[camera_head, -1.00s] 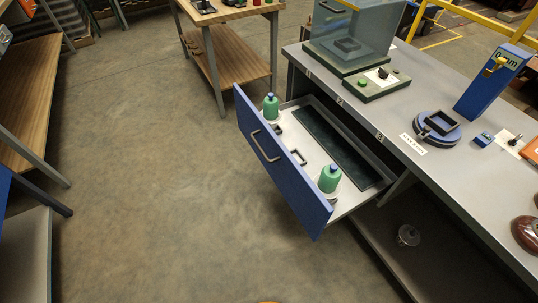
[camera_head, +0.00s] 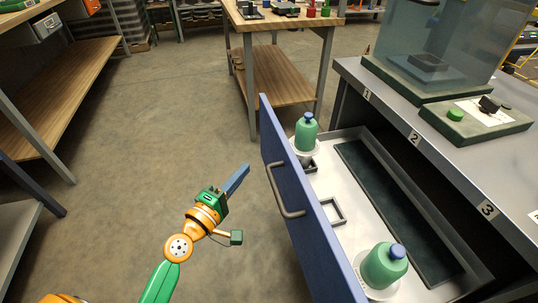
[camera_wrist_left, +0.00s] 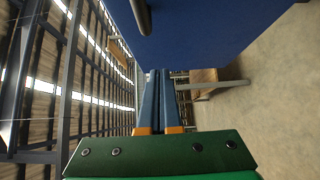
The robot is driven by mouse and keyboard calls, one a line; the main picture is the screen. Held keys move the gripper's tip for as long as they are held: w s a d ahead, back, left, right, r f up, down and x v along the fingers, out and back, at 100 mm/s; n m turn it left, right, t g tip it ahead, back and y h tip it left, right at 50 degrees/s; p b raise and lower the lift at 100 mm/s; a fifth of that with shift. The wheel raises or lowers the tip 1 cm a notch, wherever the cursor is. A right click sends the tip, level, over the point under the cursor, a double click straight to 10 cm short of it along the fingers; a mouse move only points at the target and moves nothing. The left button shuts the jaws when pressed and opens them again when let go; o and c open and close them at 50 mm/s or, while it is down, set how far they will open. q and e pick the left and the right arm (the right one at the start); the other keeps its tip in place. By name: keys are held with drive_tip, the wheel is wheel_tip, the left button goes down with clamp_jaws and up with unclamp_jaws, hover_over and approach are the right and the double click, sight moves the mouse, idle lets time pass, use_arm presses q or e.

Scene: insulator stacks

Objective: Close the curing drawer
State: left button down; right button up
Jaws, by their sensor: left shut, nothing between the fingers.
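The curing drawer stands open, pulled out of the grey bench; its blue front panel (camera_head: 306,218) with a grey bar handle (camera_head: 284,194) faces left in the head view. Inside the white drawer tray (camera_head: 358,218) are two green bottles with blue caps, one at the far end (camera_head: 306,134) and one at the near end (camera_head: 384,267). My left gripper (camera_head: 243,171) is shut and empty, left of the drawer front and apart from it. In the left wrist view the shut fingers (camera_wrist_left: 158,75) point past the blue panel (camera_wrist_left: 205,30), with the handle (camera_wrist_left: 141,14) at the top. My right gripper is not in view.
The grey bench (camera_head: 385,103) bears a clear-walled case (camera_head: 440,45) and a green switch box (camera_head: 474,119). A wooden table (camera_head: 275,18) stands behind. Wooden shelves (camera_head: 55,110) line the left. The floor (camera_head: 140,150) between is clear.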

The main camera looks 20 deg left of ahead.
sight(275, 149)
use_arm(q)
drive_tip(key=w+d, duration=0.1)
drive_tip(key=w, duration=0.1)
drive_tip(key=w+d, duration=0.1)
drive_tip(key=w, duration=0.1)
drive_tip(key=w+d, duration=0.1)
drive_tip(key=w, duration=0.1)
drive_tip(key=shift+w+d+p, duration=0.2)
drive_tip(key=shift+d+p, duration=0.1)
drive_tip(key=shift+p, duration=0.1)
drive_tip(key=shift+w+d+f, duration=0.1)
drive_tip(key=shift+w+d, duration=0.15)
drive_tip(key=shift+d, duration=0.1)
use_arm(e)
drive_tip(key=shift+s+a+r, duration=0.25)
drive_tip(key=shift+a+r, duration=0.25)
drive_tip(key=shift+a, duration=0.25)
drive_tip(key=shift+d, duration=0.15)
